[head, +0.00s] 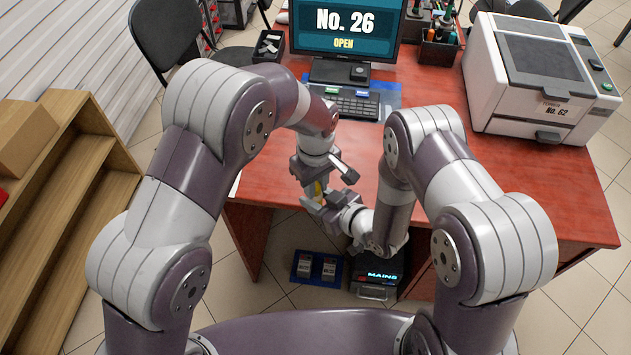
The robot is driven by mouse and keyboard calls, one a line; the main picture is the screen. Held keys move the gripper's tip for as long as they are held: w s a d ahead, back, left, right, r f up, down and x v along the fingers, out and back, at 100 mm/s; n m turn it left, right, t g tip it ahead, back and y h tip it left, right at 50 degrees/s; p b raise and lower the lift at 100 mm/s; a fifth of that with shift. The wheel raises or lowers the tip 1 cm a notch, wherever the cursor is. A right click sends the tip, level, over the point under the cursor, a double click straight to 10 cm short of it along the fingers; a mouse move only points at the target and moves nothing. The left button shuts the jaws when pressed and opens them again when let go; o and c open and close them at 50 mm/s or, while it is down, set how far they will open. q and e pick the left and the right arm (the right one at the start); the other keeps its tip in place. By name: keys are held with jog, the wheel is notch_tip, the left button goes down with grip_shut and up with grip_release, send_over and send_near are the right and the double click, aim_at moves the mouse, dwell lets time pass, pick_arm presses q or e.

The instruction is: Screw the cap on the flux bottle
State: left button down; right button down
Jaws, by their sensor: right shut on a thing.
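My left gripper (319,182) points down over the front edge of the red-brown desk. My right gripper (318,203) comes in from the right just below it, its fingers pointing left. A small yellow piece (318,188) shows between the two grippers; it seems to be part of the flux bottle, held in my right gripper. Most of it is hidden by the grippers. I cannot make out the cap, and I cannot tell whether my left jaws are open or shut.
The desk (440,170) carries a monitor (345,30), a keyboard (355,103) and a large white printer (540,85). Below are a blue tray (318,280) with dark blocks and a black MAINS box (378,288). Wooden shelves (65,200) stand at left.

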pick_arm(q)
jog(key=m, duration=1.2)
jog(key=c, duration=0.9)
grip_release()
jog(key=shift+o, duration=0.2)
